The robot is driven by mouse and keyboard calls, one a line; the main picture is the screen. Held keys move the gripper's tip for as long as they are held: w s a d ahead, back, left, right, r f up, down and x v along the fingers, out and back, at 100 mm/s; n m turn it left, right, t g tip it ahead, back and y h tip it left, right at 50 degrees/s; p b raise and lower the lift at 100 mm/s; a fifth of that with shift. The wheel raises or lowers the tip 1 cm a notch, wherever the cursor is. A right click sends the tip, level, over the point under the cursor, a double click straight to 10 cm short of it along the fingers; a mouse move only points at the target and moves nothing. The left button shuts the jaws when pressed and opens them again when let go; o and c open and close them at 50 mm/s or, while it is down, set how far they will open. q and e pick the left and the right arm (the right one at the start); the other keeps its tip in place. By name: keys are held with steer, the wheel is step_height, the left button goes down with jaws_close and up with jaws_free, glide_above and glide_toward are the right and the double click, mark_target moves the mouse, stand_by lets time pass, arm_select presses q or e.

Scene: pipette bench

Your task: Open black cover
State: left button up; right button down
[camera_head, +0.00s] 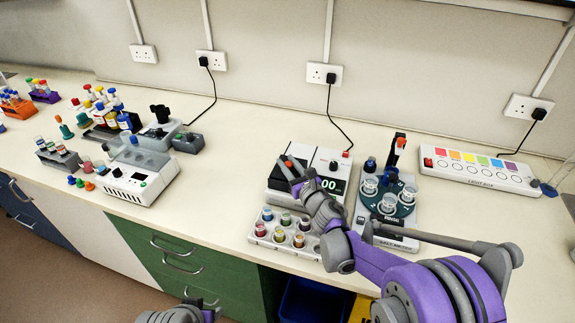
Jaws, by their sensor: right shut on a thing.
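My right gripper (293,172) reaches over the white device with a digital readout (333,155) in the middle of the bench. The gripper is shut on a dark part at the device's top left, which looks like the black cover. A red-orange spot shows right by the fingertips. The readout shows green "00" digits beside my wrist.
A white rack of small vials (258,241) stands in front of the device. A salt meter with a round vial holder (409,226) stands close on the right, beside my forearm. A light box (480,169) lies farther right. Bench space left of the device is clear.

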steer(key=w+d, duration=0.1)
steer(key=w, duration=0.2)
steer(key=w+d, duration=0.1)
steer(key=w, duration=0.3)
steer(key=w+d, duration=0.1)
steer(key=w, duration=0.2)
steer(key=shift+w+d, duration=0.2)
steer(key=shift+w, duration=0.05)
steer(key=shift+s, duration=0.1)
steer(key=c, duration=0.6)
jaws_free()
steer(key=shift+s, duration=0.1)
steer(key=b+v, duration=0.1)
steer(key=v, duration=0.9)
steer(key=shift+s, duration=0.15)
steer(key=shift+s+d, duration=0.1)
steer(key=shift+s, duration=0.05)
